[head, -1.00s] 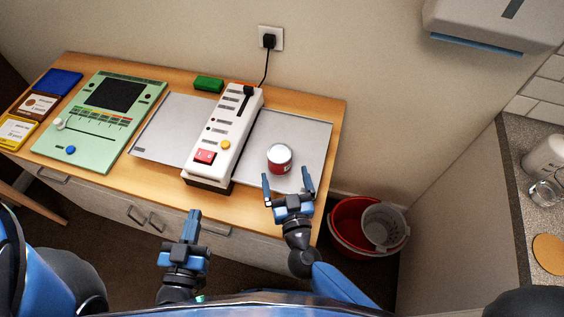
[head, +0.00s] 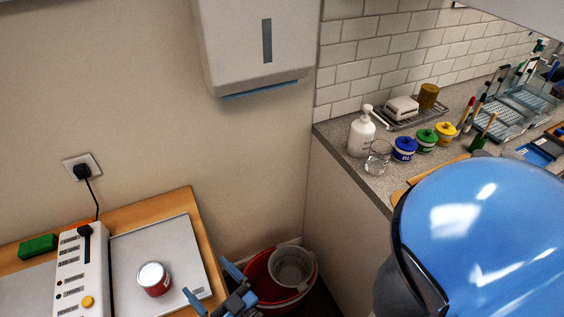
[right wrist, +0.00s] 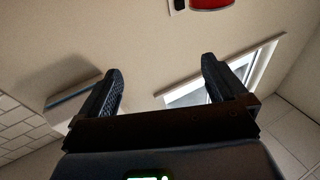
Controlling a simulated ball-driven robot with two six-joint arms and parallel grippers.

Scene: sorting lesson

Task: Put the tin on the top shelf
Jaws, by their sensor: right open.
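The tin (head: 153,280), red and white with a pale top, stands upright on a grey panel (head: 190,250) on the wooden desk, at the lower left of the head view. My right gripper (head: 208,280) is just right of the tin, at the panel's edge, open and apart from the tin. In the right wrist view its two dark fingers (right wrist: 161,68) are spread with nothing between them; the tin is not clearly seen there. My left gripper is out of view. No shelf is recognisable.
A white switch box (head: 80,270) with a plugged cable and a green block (head: 38,246) are left of the tin. A red bucket (head: 262,290) stands on the floor beside the desk. A counter (head: 370,185) with a bottle, a glass and coloured pots is at right; a dispenser (head: 235,60) hangs above.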

